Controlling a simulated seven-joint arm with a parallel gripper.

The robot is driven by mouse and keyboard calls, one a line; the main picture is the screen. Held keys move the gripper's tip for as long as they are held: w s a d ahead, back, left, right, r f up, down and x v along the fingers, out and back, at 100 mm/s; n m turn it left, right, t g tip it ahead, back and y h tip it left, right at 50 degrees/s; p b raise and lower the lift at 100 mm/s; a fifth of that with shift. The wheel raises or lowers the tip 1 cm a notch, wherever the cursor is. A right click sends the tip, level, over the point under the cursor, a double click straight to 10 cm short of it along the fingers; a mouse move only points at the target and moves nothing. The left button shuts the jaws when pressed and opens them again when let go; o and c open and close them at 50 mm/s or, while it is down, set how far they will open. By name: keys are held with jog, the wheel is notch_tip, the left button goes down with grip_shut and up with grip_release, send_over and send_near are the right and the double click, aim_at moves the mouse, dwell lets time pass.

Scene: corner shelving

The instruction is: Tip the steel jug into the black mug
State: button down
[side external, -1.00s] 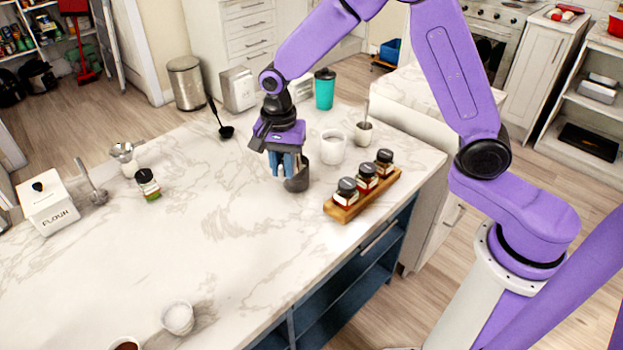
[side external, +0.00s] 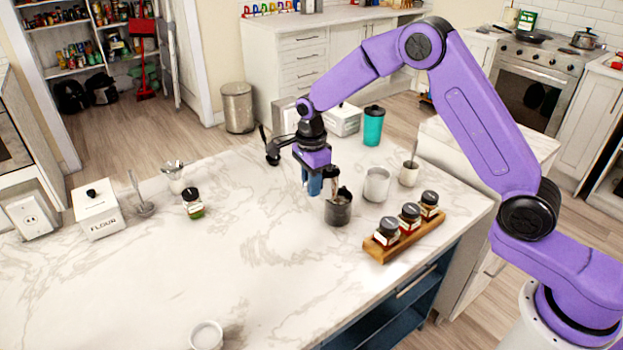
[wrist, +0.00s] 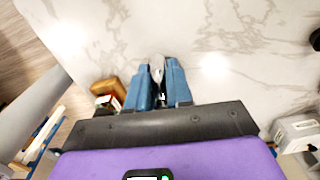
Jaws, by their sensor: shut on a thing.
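A dark container (side external: 338,211), apparently the black mug, stands upright on the marble counter beside the spice rack. My gripper (side external: 315,190) points down at its upper left. A small dark, shiny thing (side external: 331,177), apparently the steel jug, is at the fingers above the container's rim; its outline is mostly hidden. In the wrist view the blue fingers of my gripper (wrist: 158,88) are close together on a narrow grey metallic piece (wrist: 157,72). I cannot make out the jug's tilt or any contents.
A pale metal cup (side external: 376,185) and a wooden rack (side external: 405,238) with spice jars stand close on the right. The counter's front left is mostly clear.

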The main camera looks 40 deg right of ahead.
aim_at(338, 168)
jog(key=shift+f, duration=0.55)
notch_tip(338, 168, up, 2)
jog(key=y, duration=0.4)
jog(key=shift+r, duration=0.2)
jog(key=y, duration=0.2)
jog(key=r+y, duration=0.1)
jog(key=y, duration=0.1)
jog(key=shift+d+r+t, duration=0.1)
jog(key=shift+d+t, duration=0.3)
jog(key=shift+s+d+y, duration=0.1)
jog(key=shift+d+y, duration=0.25)
jog(key=shift+y, duration=0.55)
jog(key=d+y, duration=0.1)
jog(key=y, duration=0.2)
jog(key=shift+d+t+y, duration=0.3)
jog(key=shift+d+y, duration=0.1)
jog(key=d+y, duration=0.1)
jog(key=y, duration=0.1)
jog(key=d+f+y, duration=0.1)
jog(key=y, duration=0.1)
jog(key=shift+s+d+f, duration=0.1)
jog(key=shift+s+d, duration=0.05)
jog(key=shift+d, duration=0.15)
jog(key=shift+d+t+y, duration=0.25)
jog(key=shift+t+y, duration=0.05)
jog(key=shift+y, duration=0.1)
jog(key=shift+s+d+r+y, duration=0.1)
jog(key=shift+d+r+y, duration=0.1)
jog(key=shift+d+y, duration=0.4)
jog(key=shift+a, duration=0.1)
